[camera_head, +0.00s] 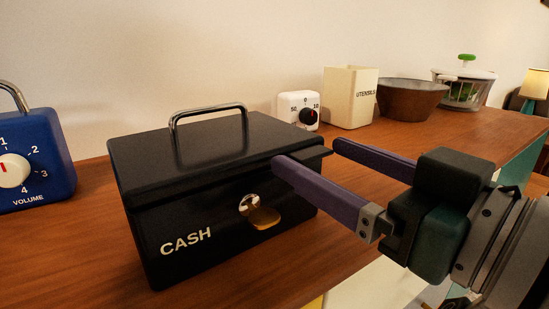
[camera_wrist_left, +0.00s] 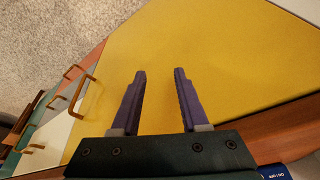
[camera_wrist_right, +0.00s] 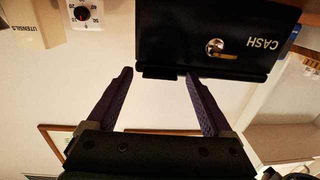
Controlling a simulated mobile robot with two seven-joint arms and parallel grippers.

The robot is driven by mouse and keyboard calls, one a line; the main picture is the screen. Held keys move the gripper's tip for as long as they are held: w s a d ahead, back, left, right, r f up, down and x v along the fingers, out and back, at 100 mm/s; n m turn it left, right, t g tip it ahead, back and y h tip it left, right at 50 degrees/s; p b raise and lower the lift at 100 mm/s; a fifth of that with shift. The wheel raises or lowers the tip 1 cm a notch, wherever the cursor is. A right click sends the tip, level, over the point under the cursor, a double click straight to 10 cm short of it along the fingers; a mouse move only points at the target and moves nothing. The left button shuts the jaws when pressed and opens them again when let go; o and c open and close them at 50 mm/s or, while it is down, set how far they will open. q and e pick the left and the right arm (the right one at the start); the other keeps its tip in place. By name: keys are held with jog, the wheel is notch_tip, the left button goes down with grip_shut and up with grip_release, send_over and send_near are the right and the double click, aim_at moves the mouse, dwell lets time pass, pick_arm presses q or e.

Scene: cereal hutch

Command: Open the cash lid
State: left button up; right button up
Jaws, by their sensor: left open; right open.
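The black cash box (camera_head: 160,205) stands on the wooden counter with its lid (camera_head: 210,145) down. A chrome handle (camera_head: 208,108) is on top, and a round silver piece with a brass latch (camera_head: 262,216) is on the front beside the CASH lettering. My right gripper (camera_head: 305,152) is open at the box's right end, with one finger in front and one beyond the lid's corner. In the right wrist view the box (camera_wrist_right: 225,25) shows upside down, with its edge near the fingertips; I cannot tell whether they touch. My left gripper (camera_wrist_left: 160,71) is open and empty over a yellow panel.
A blue volume device (camera_head: 35,155) is left of the box. Behind it are a white timer (camera_head: 297,105), a utensils holder (camera_head: 350,100), a brown bowl (camera_head: 410,98) and a salad spinner (camera_head: 463,85). The counter (camera_head: 75,250) front left is clear.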

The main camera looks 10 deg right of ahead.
jog(key=shift+c, duration=0.2)
grip_shut()
dwell(0.4)
